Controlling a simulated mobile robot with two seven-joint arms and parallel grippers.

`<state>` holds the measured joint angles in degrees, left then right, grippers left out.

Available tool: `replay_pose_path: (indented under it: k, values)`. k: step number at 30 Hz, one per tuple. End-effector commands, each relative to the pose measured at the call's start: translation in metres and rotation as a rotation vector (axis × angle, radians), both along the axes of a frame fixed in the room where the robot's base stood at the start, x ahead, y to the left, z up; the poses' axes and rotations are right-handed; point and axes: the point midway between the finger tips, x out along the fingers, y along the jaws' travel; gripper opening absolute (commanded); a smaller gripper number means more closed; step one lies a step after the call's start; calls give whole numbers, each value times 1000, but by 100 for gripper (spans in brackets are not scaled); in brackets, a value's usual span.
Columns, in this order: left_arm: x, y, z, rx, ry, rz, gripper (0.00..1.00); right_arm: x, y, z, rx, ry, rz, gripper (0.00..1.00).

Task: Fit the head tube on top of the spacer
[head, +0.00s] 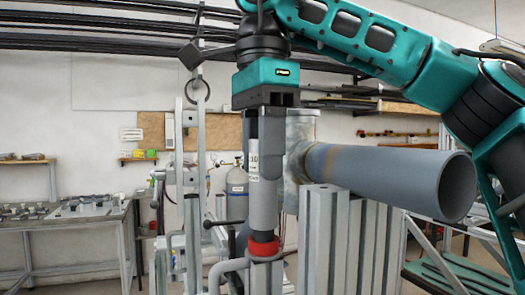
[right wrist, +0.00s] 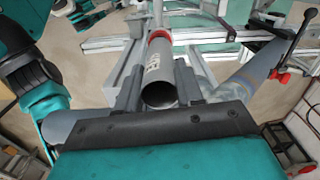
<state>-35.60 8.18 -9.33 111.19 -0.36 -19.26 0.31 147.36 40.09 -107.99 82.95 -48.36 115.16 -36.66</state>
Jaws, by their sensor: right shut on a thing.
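The head tube (head: 264,205) is a grey upright tube with a white printed label. My right gripper (head: 264,158) points straight down and is shut on its upper part. The red ring-shaped spacer (head: 263,246) is at the tube's lower end, on the jig. The tube stands in line above it and looks to meet it; I cannot tell whether it is fully seated. In the right wrist view the head tube (right wrist: 158,90) lies between the two dark fingers, with the red spacer (right wrist: 159,35) at its far end. My left gripper is not in view.
A large grey pipe (head: 390,177) runs sideways just right of the head tube, close to my gripper. Upright metal profiles (head: 323,235) stand below it. A thin metal post (head: 201,130) rises to the left. A workbench (head: 70,225) with parts stands at the far left.

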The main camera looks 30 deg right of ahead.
Motion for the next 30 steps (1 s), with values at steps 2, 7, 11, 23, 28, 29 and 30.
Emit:
replay_pose_path:
  k: [2,7,11,23,28,29,30]
  values:
    - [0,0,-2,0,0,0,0,0,0,-2,0,0,0,3]
    - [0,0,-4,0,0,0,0,0,0,-6,0,0,0,3]
    - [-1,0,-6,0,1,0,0,0,0,-8,0,0,0,3]
    - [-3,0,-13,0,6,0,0,0,0,-16,1,0,0,3]
    - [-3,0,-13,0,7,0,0,0,0,-16,1,0,0,46]
    - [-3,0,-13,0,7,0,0,0,0,-16,1,0,0,49]
    - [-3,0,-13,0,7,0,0,0,0,-16,1,0,0,52]
